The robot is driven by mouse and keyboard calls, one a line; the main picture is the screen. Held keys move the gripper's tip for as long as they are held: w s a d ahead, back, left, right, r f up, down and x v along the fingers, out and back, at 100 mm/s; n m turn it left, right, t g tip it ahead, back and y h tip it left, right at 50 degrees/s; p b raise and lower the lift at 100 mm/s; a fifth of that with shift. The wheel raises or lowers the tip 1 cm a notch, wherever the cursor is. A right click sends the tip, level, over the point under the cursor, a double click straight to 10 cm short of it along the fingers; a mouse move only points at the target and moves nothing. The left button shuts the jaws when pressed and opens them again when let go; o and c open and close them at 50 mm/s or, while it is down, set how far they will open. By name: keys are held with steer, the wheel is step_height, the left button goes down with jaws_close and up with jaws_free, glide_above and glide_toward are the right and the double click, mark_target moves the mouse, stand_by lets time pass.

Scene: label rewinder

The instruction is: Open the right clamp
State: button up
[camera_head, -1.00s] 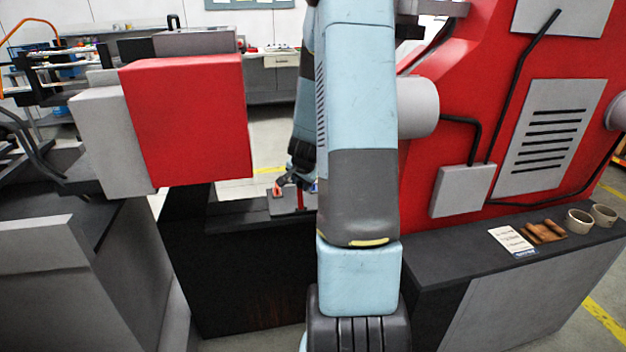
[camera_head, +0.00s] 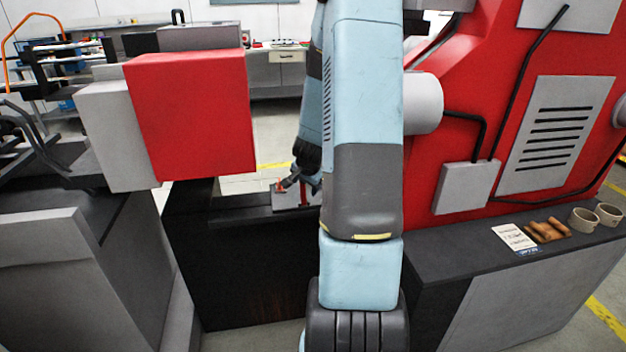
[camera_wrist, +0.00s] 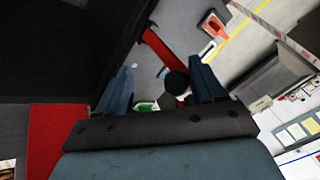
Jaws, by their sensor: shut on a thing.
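My gripper (camera_wrist: 163,72) shows in the wrist view with its two blue fingers apart, one on each side of a round black knob (camera_wrist: 177,84). A red bar (camera_wrist: 162,50) runs up and left from beside the knob; I take them as the clamp being held. Finger contact is not clear in the picture. A second red piece (camera_wrist: 212,24) lies farther off at the top. In the head view my gripper (camera_head: 284,186) is small, over the grey plate between the machine halves, with a red part (camera_head: 280,188) at its tip. My arm hides the plate's right side.
The red machine body (camera_head: 450,120) stands at right. A dark ledge (camera_head: 470,240) in front of it carries a card, brown rolls and two cups. A bench (camera_head: 275,75) stands behind.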

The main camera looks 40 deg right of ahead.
stand_by(0.3)
steer(key=v, duration=1.3)
steer(key=shift+r, duration=0.3)
steer(key=shift+s+a, duration=0.1)
stand_by(0.6)
steer(key=shift+a, duration=0.1)
